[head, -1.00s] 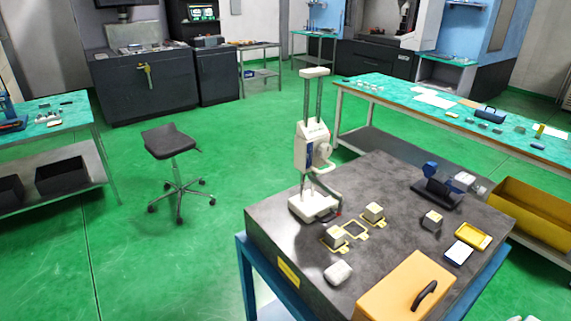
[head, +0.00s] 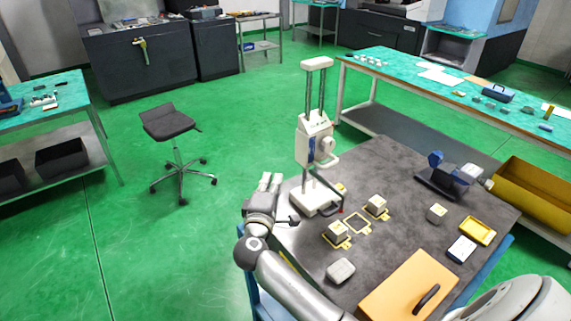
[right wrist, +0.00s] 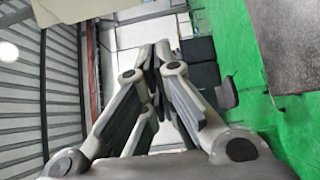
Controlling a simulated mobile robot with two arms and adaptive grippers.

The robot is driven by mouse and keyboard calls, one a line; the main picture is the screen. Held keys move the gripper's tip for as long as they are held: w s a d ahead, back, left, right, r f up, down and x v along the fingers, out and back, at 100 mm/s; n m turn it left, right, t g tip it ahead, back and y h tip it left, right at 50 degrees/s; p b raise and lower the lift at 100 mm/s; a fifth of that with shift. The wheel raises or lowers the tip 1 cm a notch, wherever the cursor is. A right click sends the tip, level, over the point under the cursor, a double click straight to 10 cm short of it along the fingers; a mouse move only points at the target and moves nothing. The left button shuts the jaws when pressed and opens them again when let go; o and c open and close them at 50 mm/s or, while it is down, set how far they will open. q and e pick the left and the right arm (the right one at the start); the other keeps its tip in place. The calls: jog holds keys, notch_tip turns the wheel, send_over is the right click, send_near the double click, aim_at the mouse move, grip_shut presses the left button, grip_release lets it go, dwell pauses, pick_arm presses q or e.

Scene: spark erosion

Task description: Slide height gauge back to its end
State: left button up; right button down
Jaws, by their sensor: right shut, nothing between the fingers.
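The white height gauge (head: 314,143) stands upright on the dark surface plate (head: 385,240), near its far left corner. It has two columns, a white carriage with a side handle, and a white base. My right gripper (head: 269,180) is left of the gauge base in the head view, at the plate's left edge, with its fingers pointing away from me. A gap shows between its fingers and the gauge. The right wrist view shows its fingers (right wrist: 160,60) shut and empty, with no gauge in sight. My left gripper is not in view.
The plate also bears yellow-marked blocks (head: 376,206), a pale rounded block (head: 340,271), an orange box (head: 410,285) and a blue-black instrument (head: 440,178). A stool (head: 168,124) stands on open green floor. A long green-topped bench (head: 455,92) stands behind the plate.

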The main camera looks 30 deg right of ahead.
jog(key=w+d+p, duration=0.2)
jog(key=d, duration=0.4)
jog(key=shift+w+p, duration=0.2)
jog(key=shift+p, duration=0.2)
jog(key=shift+w+f, duration=0.1)
